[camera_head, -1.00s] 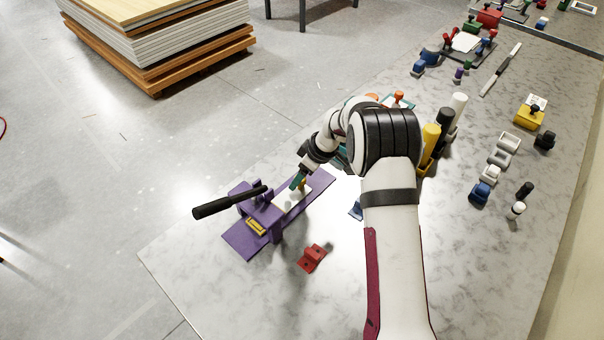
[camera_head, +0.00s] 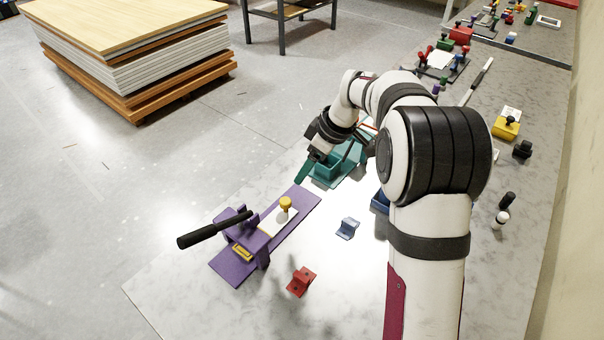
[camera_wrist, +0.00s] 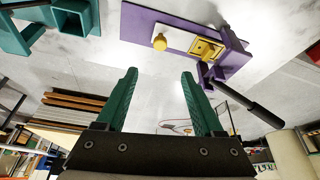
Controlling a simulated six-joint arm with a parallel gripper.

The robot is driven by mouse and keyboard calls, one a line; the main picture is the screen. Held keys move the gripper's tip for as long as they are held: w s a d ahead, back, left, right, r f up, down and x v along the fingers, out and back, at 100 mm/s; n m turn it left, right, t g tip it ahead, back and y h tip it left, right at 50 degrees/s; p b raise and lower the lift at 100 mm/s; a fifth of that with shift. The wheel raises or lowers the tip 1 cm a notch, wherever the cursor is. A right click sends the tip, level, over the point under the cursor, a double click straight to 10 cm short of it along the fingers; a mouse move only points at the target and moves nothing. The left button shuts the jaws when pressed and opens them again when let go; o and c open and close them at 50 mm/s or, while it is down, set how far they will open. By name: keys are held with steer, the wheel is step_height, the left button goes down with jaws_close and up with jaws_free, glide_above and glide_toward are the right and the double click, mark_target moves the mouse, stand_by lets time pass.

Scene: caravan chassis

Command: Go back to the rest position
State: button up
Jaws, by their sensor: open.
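My gripper (camera_head: 308,170) is raised above the table near the far end of a purple fixture. In the wrist view my gripper (camera_wrist: 160,88) has its two green fingers apart with nothing between them. The purple fixture (camera_head: 230,268) lies on the table with a black-handled lever (camera_head: 215,229) sticking out to the left. A yellow knob (camera_head: 285,203) stands on a pale patch of the fixture, apart from the fingers. The knob also shows in the wrist view (camera_wrist: 160,42).
A teal open box (camera_head: 335,172) stands just behind my gripper. A red block (camera_head: 301,281) and a small blue block (camera_head: 347,228) lie on the table (camera_head: 190,300). More tools line the right side. A board stack (camera_head: 130,60) stands on the floor.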

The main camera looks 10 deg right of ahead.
stand_by(0.3)
steer(key=s+a+r+m, duration=0.1)
steer(key=s+r+m, duration=0.4)
steer(key=s, duration=0.5)
steer(key=s+f+m+g+h, duration=0.1)
steer(key=s+m, duration=1)
steer(key=s, duration=1.5)
steer(key=shift+s+f+m+g+h, duration=0.25)
steer(key=shift+f+m+g+h, duration=0.2)
steer(key=shift+g, duration=0.35)
